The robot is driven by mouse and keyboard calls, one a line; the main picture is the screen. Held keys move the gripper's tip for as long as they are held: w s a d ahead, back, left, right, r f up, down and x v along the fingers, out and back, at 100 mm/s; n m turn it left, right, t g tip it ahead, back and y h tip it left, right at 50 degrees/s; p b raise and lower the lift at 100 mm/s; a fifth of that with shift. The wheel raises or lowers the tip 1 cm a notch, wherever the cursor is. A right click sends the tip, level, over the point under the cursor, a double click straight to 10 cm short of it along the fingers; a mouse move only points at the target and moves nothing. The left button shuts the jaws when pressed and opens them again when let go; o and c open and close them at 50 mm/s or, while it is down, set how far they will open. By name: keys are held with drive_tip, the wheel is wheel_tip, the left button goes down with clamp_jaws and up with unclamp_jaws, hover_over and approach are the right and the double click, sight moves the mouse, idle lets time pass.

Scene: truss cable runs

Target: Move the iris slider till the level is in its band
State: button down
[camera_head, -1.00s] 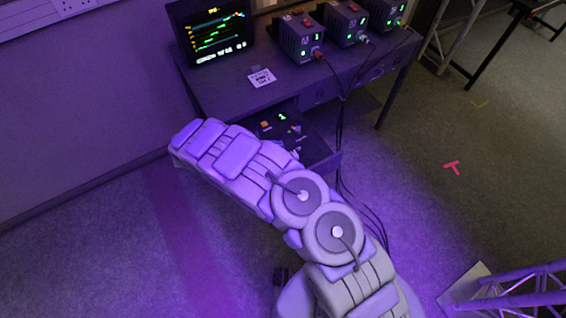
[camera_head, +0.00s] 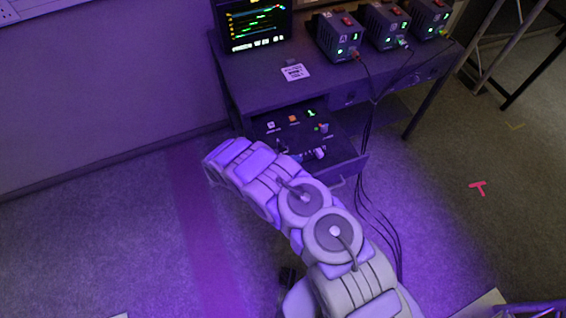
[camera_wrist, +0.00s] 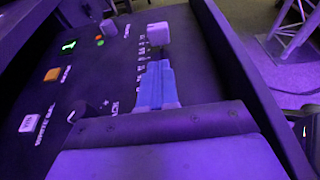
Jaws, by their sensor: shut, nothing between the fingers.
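The control panel (camera_head: 285,128) sits in an open drawer under the desk; it also fills much of the wrist view (camera_wrist: 115,75). A pale block-shaped knob (camera_wrist: 158,33), apparently the iris slider, stands at the far end of a marked scale. It looks like the pale knob (camera_head: 320,153) in the head view. My gripper (camera_wrist: 155,72) is shut and empty, its fingers over the scale, on the near side of the knob. I cannot tell whether they touch it. The monitor (camera_head: 255,22) shows coloured level traces, too small to read against a band.
The panel also carries an orange button (camera_wrist: 53,74), a white button (camera_wrist: 28,123), a dark dial (camera_wrist: 76,112) and a green digit. The drawer wall (camera_wrist: 235,70) rises beside the scale. Boxes with cables (camera_head: 338,35) stand on the desk. Cables hang right of the drawer.

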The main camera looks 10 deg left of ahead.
sight(317, 154)
drive_tip(key=x, duration=0.3)
drive_tip(key=b+x, duration=0.1)
drive_tip(key=shift+w+d+r, duration=0.2)
drive_tip(key=shift+r, duration=0.05)
drive_tip(key=shift+w+d, duration=0.45)
drive_tip(key=shift+d, duration=0.25)
drive_tip(key=shift+w+d, duration=0.35)
drive_tip(key=shift+d, duration=0.15)
